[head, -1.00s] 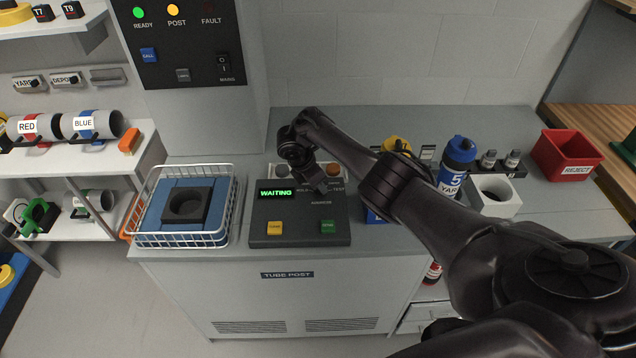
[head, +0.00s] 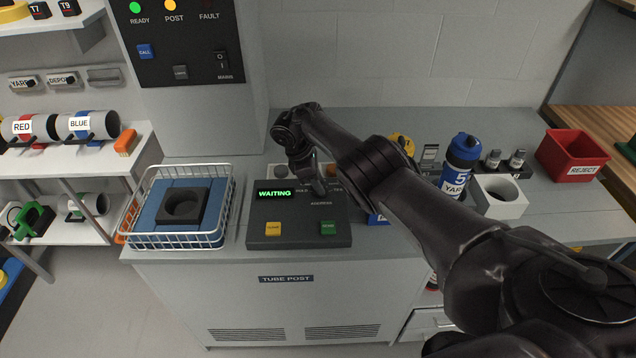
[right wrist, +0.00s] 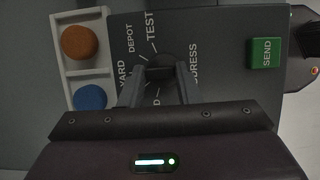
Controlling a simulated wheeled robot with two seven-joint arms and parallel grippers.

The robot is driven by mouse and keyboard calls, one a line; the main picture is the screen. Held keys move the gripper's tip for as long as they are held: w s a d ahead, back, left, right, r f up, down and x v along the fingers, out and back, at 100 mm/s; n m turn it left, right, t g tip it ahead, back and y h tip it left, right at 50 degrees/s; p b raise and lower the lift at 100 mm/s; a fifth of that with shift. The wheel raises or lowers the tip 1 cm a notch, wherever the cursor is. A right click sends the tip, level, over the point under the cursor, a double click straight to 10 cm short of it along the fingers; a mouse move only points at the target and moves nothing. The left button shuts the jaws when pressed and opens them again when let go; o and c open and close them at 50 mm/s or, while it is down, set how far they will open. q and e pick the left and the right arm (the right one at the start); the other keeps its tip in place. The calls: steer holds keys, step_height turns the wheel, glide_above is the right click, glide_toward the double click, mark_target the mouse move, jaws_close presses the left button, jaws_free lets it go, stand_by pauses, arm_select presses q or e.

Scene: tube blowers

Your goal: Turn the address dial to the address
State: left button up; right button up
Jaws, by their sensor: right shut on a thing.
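The dark console (head: 275,208) stands on the bench with its green display (head: 275,194) reading WAITING. My right gripper (head: 320,187) reaches down to its right part. In the right wrist view, my right gripper (right wrist: 160,80) is shut on the dark address dial (right wrist: 160,64). The labels TEST (right wrist: 149,26), DEPOT (right wrist: 130,39) and YARD (right wrist: 122,74) show around the dial, with ADDRESS (right wrist: 194,65) beside it. One label below is mostly covered by the fingers, and I cannot make out where the dial points. My left gripper is out of view.
A yellow button (head: 274,229) and green SEND button (head: 328,228) sit on the console front. A wire basket (head: 225,205) stands left.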

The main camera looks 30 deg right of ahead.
steer(key=o, duration=1)
steer(key=shift+c, duration=0.2)
steer(key=v, duration=0.8)
